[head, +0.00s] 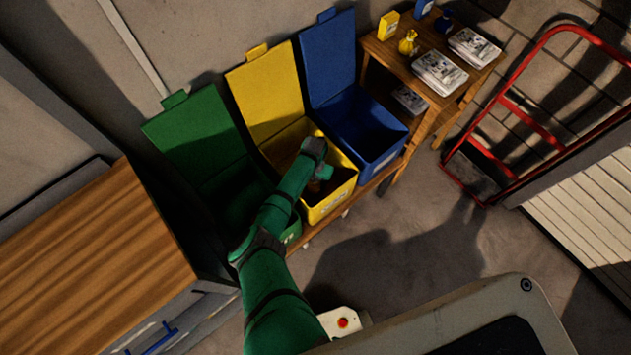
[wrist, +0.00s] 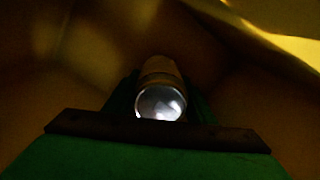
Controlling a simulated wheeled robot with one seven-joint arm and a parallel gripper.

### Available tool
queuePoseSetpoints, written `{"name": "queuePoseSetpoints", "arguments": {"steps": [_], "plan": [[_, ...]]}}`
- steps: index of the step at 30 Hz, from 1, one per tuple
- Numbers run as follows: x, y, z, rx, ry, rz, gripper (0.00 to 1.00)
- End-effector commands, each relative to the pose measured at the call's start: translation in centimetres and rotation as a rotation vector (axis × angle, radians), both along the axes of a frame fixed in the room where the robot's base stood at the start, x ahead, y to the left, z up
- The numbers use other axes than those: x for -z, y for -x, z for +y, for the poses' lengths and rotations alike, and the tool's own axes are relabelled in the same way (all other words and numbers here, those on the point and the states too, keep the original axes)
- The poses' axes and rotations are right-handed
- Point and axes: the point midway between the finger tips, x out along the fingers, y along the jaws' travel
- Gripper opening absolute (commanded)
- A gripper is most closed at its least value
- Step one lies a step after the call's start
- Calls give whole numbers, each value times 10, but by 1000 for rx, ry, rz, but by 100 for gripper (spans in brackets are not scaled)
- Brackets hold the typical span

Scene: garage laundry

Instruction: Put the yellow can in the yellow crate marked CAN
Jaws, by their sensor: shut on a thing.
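The yellow crate (head: 343,187) stands open between a green and a blue bin, its lid tipped back. Pale lettering on its front wall is too small to read. My gripper (head: 319,180) reaches down into the crate's opening. In the wrist view, my gripper (wrist: 159,100) is shut on the can (wrist: 161,68), whose round silvery end faces the camera. The can's side looks dim yellow-brown in the shade. Dark yellow-brown crate walls surround it. I cannot tell whether the can touches the crate's floor. In the head view my arm and gripper mostly hide it.
The green bin (head: 197,146) is at left and the blue bin (head: 366,128) at right, both with lids up. A wooden table (head: 395,57) behind right holds papers, a yellow box and bottles. A wooden-topped cabinet (head: 85,260) is at left, a red hand truck (head: 522,122) at right.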

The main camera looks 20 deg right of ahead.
Motion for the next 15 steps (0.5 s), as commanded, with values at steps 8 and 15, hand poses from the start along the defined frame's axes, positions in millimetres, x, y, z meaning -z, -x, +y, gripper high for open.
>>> {"name": "queuePoseSetpoints", "arguments": {"steps": [8,15], "plan": [[5,1,-3,5,1,1,26],[7,1,-3,5,1,1,69]]}}
